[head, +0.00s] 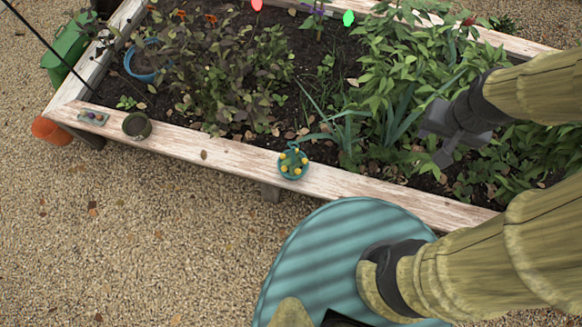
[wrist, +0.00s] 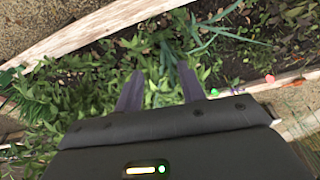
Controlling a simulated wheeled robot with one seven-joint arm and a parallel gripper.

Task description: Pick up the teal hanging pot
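The teal hanging pot (head: 293,172) sits on the near wooden edge of the raised bed in the head view, with a green plant bearing several yellow blooms or fruits. I cannot make it out in the wrist view. My gripper (head: 437,146) is over the bed's greenery, to the right of the pot and well apart from it. In the wrist view my gripper (wrist: 159,76) has its two fingers spread, with only leaves and soil beyond them. It is open and empty.
The near plank (head: 229,154) also carries a dark round pot (head: 137,126) and a small tray (head: 93,117). An orange pot (head: 52,131) is at the left corner. A blue pot (head: 144,62) stands in the bed. Dense plants (head: 410,70) fill the right; gravel lies in front.

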